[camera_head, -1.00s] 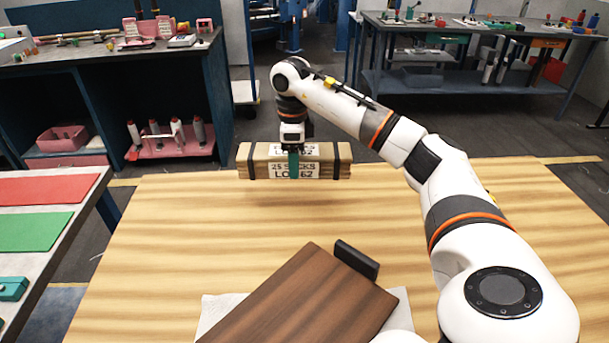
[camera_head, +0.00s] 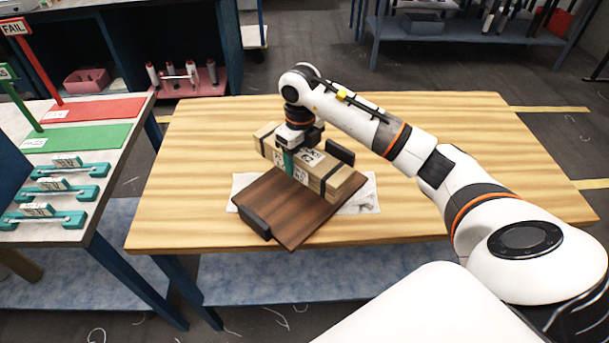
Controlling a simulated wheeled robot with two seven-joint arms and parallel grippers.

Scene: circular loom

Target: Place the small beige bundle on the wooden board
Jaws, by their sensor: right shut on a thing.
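The small beige bundle (camera_head: 340,182) is a strapped, labelled block. My right gripper (camera_head: 289,163) is shut on it near its left part, with a teal finger showing on its near face. The bundle is turned slantwise over the dark wooden board (camera_head: 290,218), close above it or touching it; I cannot tell which. The board lies on a white cloth (camera_head: 362,195) on the light wood table (camera_head: 450,140). The far part of the board is hidden behind the bundle. My left gripper is not in view.
The board has a black block at its near-left edge (camera_head: 255,222) and another at its far-right edge (camera_head: 340,152). A side table at left holds red (camera_head: 95,109) and green (camera_head: 85,138) mats and several teal holders. The light table is otherwise clear.

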